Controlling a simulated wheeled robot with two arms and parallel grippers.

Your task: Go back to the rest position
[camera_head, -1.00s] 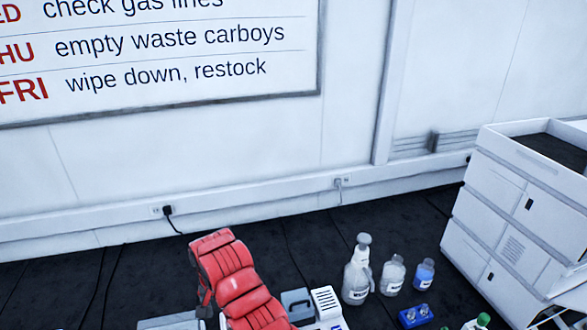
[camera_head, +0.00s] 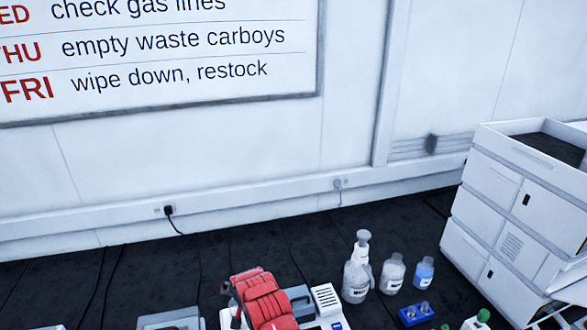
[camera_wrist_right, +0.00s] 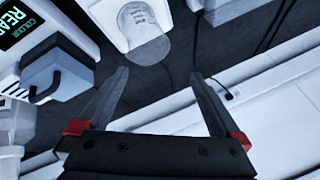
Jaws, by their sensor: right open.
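My right gripper (camera_wrist_right: 158,74) shows in the right wrist view with its two dark fingers spread apart and nothing between them. A clear cylindrical vessel (camera_wrist_right: 149,42) hangs from or is fixed to a white housing beyond the fingertips, apart from them. In the head view a red padded arm section of mine reaches up from the bottom edge; its gripper cannot be made out there. My left gripper is in neither view.
A spray bottle (camera_head: 357,270), a grey-capped bottle (camera_head: 392,275) and a blue-liquid bottle (camera_head: 424,272) stand right of the arm. A blue block (camera_head: 415,314) lies before them. A white stacked instrument (camera_head: 497,222) stands at the right. A grey-blue box (camera_wrist_right: 55,75) shows in the wrist view.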

